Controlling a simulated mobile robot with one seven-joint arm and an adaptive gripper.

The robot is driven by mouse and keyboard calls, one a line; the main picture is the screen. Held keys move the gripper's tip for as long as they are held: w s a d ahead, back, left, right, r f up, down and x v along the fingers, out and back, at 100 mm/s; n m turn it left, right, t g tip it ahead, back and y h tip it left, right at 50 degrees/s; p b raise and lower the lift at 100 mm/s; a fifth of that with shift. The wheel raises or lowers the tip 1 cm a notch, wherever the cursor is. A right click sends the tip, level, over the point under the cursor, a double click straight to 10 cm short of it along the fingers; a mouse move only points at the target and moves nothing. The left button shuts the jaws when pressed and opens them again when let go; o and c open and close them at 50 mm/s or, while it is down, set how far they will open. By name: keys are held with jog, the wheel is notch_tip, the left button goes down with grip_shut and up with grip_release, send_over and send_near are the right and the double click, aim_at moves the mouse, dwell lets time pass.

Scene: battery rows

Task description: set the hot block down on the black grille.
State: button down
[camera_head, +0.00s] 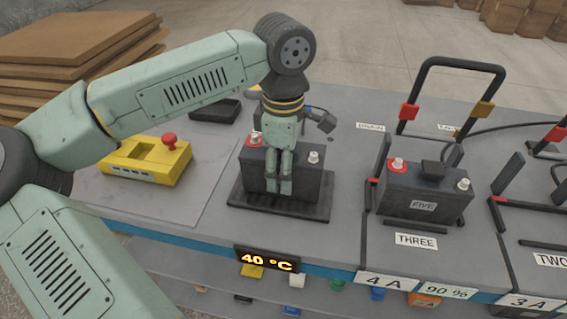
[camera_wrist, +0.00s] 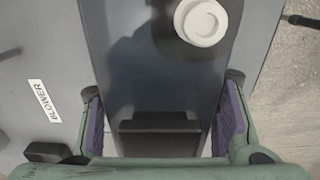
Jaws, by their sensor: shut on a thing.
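The hot block (camera_head: 312,185) is a dark grey battery block with two pale terminals, one on a red base. It is upright over the black grille (camera_head: 240,197), a flat dark plate whose edges show around it. It looks to be resting there; I cannot tell whether a small gap remains. My gripper (camera_head: 278,188) points down and is shut on the block, hiding part of its front. In the wrist view my fingers with purple pads (camera_wrist: 160,112) lie on either side of the block (camera_wrist: 150,80). A white terminal (camera_wrist: 201,20) shows at the top.
A yellow box (camera_head: 145,163) with a red button stands to the left. Block FIVE (camera_head: 424,190) sits to the right, by a tall black handle frame (camera_head: 430,63). A display (camera_head: 267,259) on the bench front reads 40 °C. A BLOWER label (camera_wrist: 44,101) shows in the wrist view.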

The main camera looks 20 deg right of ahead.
jog(key=shift+f, duration=0.1)
jog(key=c, duration=0.6)
grip_release()
notch_tip(320, 180, up, 12)
jog(key=shift+r+b, duration=0.2)
jog(key=shift+b, duration=0.35)
